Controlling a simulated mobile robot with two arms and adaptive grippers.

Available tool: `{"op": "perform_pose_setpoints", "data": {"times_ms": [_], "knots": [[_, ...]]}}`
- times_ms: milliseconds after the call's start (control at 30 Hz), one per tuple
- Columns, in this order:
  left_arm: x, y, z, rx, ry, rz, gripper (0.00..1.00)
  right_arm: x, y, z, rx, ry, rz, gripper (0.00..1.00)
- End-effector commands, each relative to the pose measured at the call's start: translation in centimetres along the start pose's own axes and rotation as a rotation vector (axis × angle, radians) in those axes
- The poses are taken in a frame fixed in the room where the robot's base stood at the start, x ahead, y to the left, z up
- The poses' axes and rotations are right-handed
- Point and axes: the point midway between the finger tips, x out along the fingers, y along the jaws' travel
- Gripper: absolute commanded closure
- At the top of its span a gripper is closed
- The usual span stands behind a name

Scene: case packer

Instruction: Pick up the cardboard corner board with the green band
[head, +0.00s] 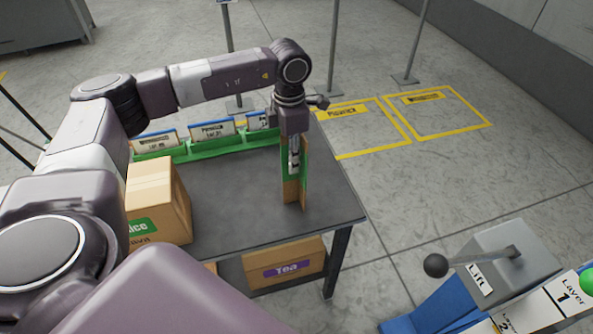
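The cardboard corner board (304,183) stands upright on the dark table (240,190) near its right edge. A green band (304,163) goes around its upper part. My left gripper (294,163) points down at the board, with its fingers inside the angle at the height of the green band. The fingers are small and partly hidden by the board, so I cannot tell whether they are closed on it. The board's foot appears to rest on the table. My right gripper is not in view.
A cardboard box with a green label (165,190) stands on the table's left. A green rack with cards (220,148) lines the back edge. A box marked Tea (285,262) sits on the shelf below. A lever panel (505,262) stands at lower right.

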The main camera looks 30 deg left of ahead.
Motion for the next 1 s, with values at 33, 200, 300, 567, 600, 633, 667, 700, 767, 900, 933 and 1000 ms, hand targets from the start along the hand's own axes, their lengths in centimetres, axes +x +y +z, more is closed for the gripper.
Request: {"op": "perform_pose_setpoints", "data": {"times_ms": [33, 200, 300, 567, 600, 633, 667, 700, 767, 900, 933, 1000], "knots": [[0.0, 0.0, 0.0, 0.0, 0.0, 0.0, 0.76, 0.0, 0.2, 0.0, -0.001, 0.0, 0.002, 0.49], [0.0, 0.0, 0.0, 0.0, 0.0, 0.0, 0.9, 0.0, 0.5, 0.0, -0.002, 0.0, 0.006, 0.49], [0.0, 0.0, 0.0, 0.0, 0.001, 0.0, 1.0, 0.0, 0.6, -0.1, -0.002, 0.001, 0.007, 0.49], [-0.1, 0.0, 0.0, 0.0, 0.0, 0.0, 1.0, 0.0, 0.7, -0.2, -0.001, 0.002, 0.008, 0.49], [-0.1, 0.0, 0.0, 0.0, 0.0, 0.0, 1.0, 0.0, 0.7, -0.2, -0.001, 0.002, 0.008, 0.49], [-0.1, 0.0, 0.0, 0.0, 0.0, 0.0, 1.0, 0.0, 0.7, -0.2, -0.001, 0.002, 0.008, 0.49], [-0.1, 0.0, 0.0, 0.0, 0.0, 0.0, 1.0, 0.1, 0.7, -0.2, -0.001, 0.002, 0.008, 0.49], [-0.1, 0.0, 0.0, 0.0, 0.0, 0.0, 1.0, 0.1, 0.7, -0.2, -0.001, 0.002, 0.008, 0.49], [-0.3, 0.0, 0.0, 0.0, 0.0, 0.001, 1.0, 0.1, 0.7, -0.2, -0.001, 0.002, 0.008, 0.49], [-1.4, 0.1, 0.1, 0.0, -0.002, 0.002, 1.0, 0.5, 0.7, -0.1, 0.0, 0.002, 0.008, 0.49], [-1.9, 0.1, 0.1, 0.0, -0.003, 0.002, 1.0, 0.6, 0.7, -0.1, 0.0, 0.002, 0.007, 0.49], [-3.0, 0.0, 0.1, 0.001, -0.003, 0.002, 1.0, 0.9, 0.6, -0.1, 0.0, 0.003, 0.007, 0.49]]}}
